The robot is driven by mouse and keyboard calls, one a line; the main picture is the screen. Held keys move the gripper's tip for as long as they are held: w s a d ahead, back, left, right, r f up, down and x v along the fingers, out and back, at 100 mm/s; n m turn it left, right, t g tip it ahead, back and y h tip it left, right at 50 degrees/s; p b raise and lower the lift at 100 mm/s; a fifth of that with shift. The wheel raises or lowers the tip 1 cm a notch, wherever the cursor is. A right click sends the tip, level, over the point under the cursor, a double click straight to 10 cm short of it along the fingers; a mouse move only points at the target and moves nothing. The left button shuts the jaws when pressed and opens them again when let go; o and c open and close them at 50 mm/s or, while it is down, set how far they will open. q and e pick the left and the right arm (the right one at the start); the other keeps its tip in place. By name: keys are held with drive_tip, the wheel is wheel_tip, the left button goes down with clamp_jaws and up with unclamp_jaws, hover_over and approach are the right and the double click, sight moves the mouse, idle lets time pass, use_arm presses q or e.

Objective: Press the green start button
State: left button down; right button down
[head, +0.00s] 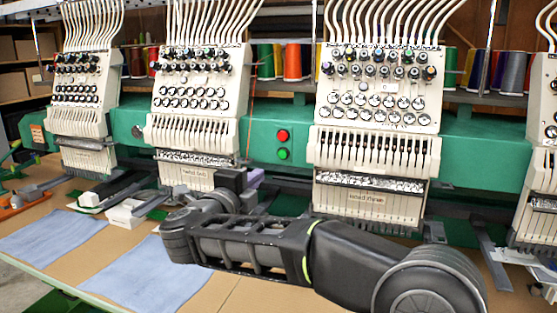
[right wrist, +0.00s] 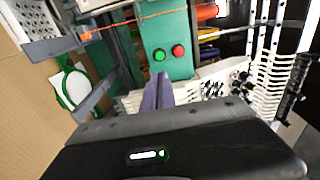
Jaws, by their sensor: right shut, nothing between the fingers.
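The green start button (head: 283,154) is on the green machine beam, just below a red button (head: 282,135). In the right wrist view the green button (right wrist: 158,54) sits left of the red button (right wrist: 178,51), beyond my fingertips. My right gripper (head: 256,176) is low and left of the green button in the head view, its purplish fingers partly hidden behind my own arm. In the right wrist view my right gripper (right wrist: 158,90) is shut and empty, its fingers pointing towards the button panel. The fingertips appear apart from the button. My left gripper is not in view.
White embroidery heads (head: 375,140) and (head: 195,110) stand on both sides of the buttons. Thread cones (head: 292,62) stand behind. Blue cloths (head: 150,272) and a white box-like object (head: 127,212) lie on the brown table (head: 245,296).

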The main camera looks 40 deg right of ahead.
sight(281, 155)
drive_tip(key=shift+w+a, duration=0.1)
idle(0.3)
drive_tip(key=p+x, duration=0.3)
drive_tip(key=x, duration=1)
drive_tip(key=shift+w+d, duration=0.35)
drive_tip(key=shift+d, duration=0.1)
drive_tip(key=shift+p, duration=0.3)
